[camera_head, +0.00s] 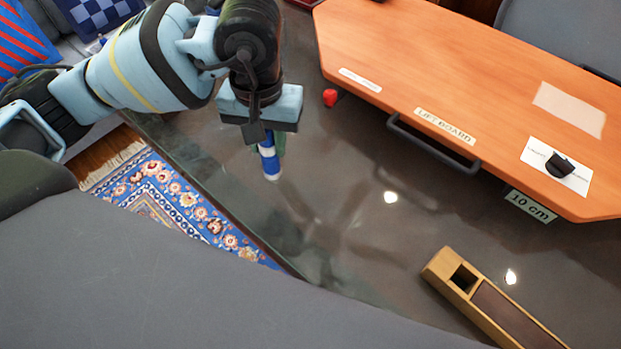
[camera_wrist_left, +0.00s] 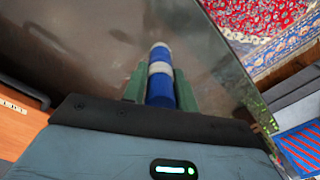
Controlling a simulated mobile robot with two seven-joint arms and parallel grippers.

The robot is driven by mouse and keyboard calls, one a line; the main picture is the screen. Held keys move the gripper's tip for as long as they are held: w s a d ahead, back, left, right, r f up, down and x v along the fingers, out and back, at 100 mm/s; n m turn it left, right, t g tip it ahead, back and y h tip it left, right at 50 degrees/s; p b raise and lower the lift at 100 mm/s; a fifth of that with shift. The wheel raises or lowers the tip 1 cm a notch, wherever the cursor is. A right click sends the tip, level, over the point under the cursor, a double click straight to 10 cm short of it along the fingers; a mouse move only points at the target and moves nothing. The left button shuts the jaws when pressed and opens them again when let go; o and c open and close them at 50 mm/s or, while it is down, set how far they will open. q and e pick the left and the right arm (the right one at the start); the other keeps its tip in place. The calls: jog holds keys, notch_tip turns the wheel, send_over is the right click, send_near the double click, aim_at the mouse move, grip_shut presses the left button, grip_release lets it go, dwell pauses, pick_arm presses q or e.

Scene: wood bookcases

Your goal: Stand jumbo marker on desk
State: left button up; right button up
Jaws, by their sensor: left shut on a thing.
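The jumbo marker (camera_head: 269,163) is blue with white bands. It hangs below my left gripper (camera_head: 270,145), roughly upright, over the dark glossy desk (camera_head: 330,220) near its left edge. I cannot tell whether its lower end touches the desk. In the left wrist view the marker (camera_wrist_left: 160,68) lies between the green fingers of my left gripper (camera_wrist_left: 160,92), which are shut on it, and its far end sticks out beyond them. The upper part of the marker is hidden by the gripper. My right gripper is not in view.
An orange lift board (camera_head: 430,50) with a black handle (camera_head: 430,143) stands at the upper right. A small red object (camera_head: 330,97) is by its left corner. A wooden block (camera_head: 510,320) with a square hole lies at the lower right. The desk's middle is clear.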

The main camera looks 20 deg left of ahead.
pick_arm(q)
jog(key=shift+s+d+n, duration=3.85)
jog(key=shift+s+n, duration=2.15)
jog(key=shift+s, duration=0.35)
jog(key=w+a+f+p, duration=0.1)
jog(key=w, duration=1.4)
jog(key=shift+a+f, duration=0.25)
jog(key=shift+a, duration=0.05)
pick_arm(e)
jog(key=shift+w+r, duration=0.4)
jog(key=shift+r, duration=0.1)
pick_arm(q)
jog(key=shift+w, duration=0.15)
jog(key=f, duration=0.3)
jog(key=shift+w+f, duration=0.3)
jog(key=shift+w, duration=0.05)
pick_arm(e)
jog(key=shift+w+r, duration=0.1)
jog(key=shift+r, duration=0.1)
